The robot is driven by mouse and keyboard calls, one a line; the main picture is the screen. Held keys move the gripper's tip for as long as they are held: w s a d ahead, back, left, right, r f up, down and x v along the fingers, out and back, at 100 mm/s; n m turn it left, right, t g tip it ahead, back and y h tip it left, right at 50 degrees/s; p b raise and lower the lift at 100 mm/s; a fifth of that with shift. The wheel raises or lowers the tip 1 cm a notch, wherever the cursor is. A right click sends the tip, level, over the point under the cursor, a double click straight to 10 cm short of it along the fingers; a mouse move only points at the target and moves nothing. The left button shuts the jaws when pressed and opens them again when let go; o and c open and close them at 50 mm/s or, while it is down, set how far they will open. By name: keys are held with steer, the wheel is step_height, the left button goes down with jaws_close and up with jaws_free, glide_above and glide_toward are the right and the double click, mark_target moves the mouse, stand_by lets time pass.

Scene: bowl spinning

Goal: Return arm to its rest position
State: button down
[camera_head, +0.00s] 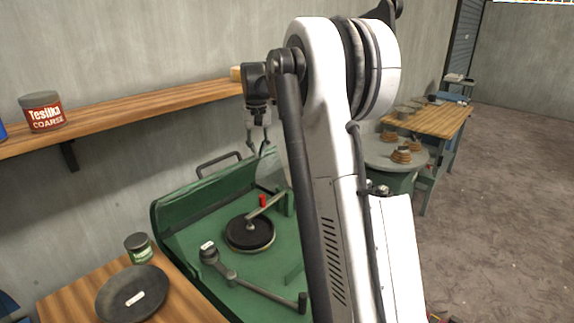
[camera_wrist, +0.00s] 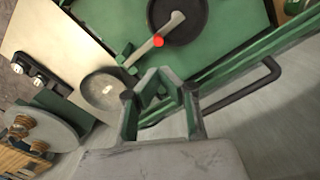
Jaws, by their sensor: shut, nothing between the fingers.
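My gripper (camera_head: 259,145) hangs fingers-down from the raised white arm, above the back of the green spinning machine (camera_head: 215,184). It is shut and empty, clear of the machine. It also shows at the middle of the wrist view (camera_wrist: 163,88). The machine's dark round disc (camera_head: 250,232) has a lever with a red knob (camera_head: 263,201) beside it. The disc also shows at the top of the wrist view (camera_wrist: 178,12). My arm hides the machine's right side in the head view.
A wooden shelf (camera_head: 140,109) with a red tin (camera_head: 43,111) runs along the wall. A dark bowl (camera_head: 118,305) and a green tin (camera_head: 138,248) stand on the front table. A round grey table (camera_head: 385,156) with brown stacked pieces is at right. Open floor lies far right.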

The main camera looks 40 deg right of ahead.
steer(key=shift+r, duration=0.1)
stand_by(0.5)
steer(key=s+a+r+n+t+b, duration=0.2)
steer(key=s+a+r+t+b, duration=0.15)
steer(key=s+a, duration=1.3)
steer(key=s+a+f+n+t+b, duration=0.1)
steer(key=s+a+f+t, duration=0.1)
steer(key=s+a+f, duration=0.3)
steer(key=s+a+f+n+t+b, duration=0.1)
steer(key=s+a+f, duration=0.5)
steer(key=s, duration=0.7)
steer(key=shift+a+f+t, duration=0.15)
steer(key=shift+a+t, duration=0.2)
steer(key=shift+a, duration=0.6)
